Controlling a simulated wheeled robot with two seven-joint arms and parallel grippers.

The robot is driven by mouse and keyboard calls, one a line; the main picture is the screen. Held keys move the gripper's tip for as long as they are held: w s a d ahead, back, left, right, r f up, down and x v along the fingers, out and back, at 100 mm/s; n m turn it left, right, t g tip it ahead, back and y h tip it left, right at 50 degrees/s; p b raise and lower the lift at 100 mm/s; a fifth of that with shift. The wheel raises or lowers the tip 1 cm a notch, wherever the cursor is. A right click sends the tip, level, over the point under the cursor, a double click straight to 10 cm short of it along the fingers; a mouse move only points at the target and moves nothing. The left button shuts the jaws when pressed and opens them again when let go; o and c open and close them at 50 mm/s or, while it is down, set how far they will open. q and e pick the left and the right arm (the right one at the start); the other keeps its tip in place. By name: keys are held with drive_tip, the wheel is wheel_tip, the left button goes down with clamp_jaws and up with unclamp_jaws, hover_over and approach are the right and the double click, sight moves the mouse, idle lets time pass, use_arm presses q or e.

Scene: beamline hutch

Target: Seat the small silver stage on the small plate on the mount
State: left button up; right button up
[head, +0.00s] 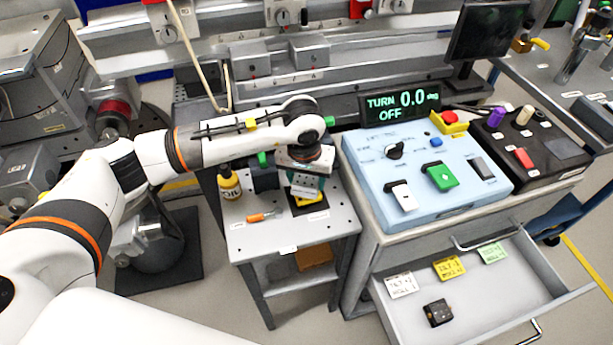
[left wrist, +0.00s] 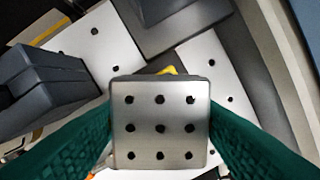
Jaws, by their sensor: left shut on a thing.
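The small silver stage (left wrist: 160,122), a square block with a grid of dark holes in its top, is between the green fingers of my left gripper (left wrist: 158,134). The fingers press on its left and right sides. In the head view my left gripper (head: 305,184) points down over the cart top, above a dark base with a yellow part (head: 311,203). The yellow part also shows just behind the stage in the left wrist view (left wrist: 166,71). The stage and gripper hide most of what is below, so I cannot tell whether they touch. My right gripper is not in view.
A light blue control box (head: 425,180) stands to the right. Below it, an open drawer (head: 480,292) juts out.

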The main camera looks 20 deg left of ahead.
use_arm(q)
drive_tip(key=shift+a+f+b, duration=0.15)
drive_tip(key=shift+f+b, duration=0.45)
drive_tip(key=o, duration=1.3)
drive_tip(key=shift+s+a+f, duration=0.1)
drive_tip(key=shift+c, duration=0.2)
